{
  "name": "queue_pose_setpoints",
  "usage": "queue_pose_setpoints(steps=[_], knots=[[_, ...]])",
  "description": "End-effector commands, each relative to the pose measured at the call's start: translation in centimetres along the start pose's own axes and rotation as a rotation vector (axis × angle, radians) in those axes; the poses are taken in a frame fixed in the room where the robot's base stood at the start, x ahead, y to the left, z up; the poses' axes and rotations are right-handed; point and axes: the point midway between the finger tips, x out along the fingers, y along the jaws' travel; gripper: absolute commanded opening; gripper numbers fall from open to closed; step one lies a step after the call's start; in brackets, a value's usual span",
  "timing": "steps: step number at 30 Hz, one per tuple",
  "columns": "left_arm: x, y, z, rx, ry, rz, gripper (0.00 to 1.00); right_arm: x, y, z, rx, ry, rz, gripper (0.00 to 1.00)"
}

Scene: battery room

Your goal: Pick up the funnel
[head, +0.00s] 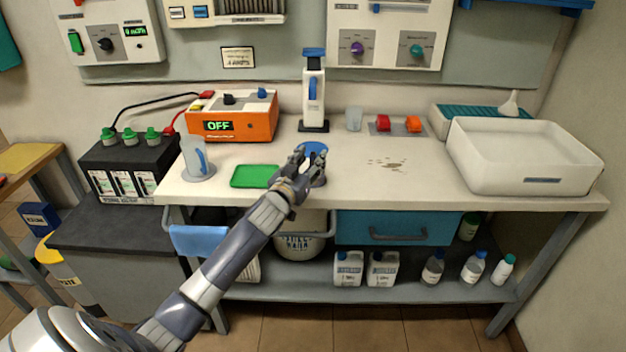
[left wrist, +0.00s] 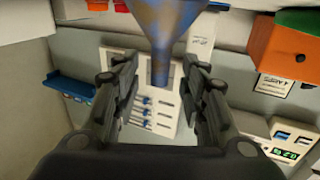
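A blue funnel (left wrist: 165,25) shows in the left wrist view, with its narrow spout (left wrist: 160,75) between the two fingers. Gaps show on both sides of the spout, so the fingers do not touch it. In the head view the funnel (head: 315,148) is a blue shape at the workbench's front middle, largely hidden behind my left gripper (head: 297,160). The left gripper (left wrist: 157,95) is open and empty. My right gripper is not in view.
A green tray (head: 254,176) and a clear jug (head: 196,158) stand left of the funnel. An orange charger (head: 232,116) and a white device with a blue handle (head: 313,90) stand behind. A white basin (head: 545,188) is at right. The stained bench middle is clear.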

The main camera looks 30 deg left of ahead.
Motion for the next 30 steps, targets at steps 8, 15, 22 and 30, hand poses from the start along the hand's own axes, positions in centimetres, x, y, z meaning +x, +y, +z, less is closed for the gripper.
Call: queue_pose_setpoints(steps=[8, 15, 22, 30], knots=[[2.1, 0.0, 0.1, -0.001, 0.000, 0.000, 0.40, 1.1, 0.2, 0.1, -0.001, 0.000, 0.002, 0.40], [2.1, 0.0, 0.0, -0.001, 0.000, 0.000, 0.35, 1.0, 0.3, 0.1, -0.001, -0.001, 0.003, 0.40], [2.1, 0.0, 0.0, -0.001, 0.000, 0.000, 0.00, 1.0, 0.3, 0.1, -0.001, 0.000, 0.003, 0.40], [2.1, 0.0, 0.0, -0.001, 0.000, 0.001, 0.00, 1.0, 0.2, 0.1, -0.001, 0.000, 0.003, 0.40]])
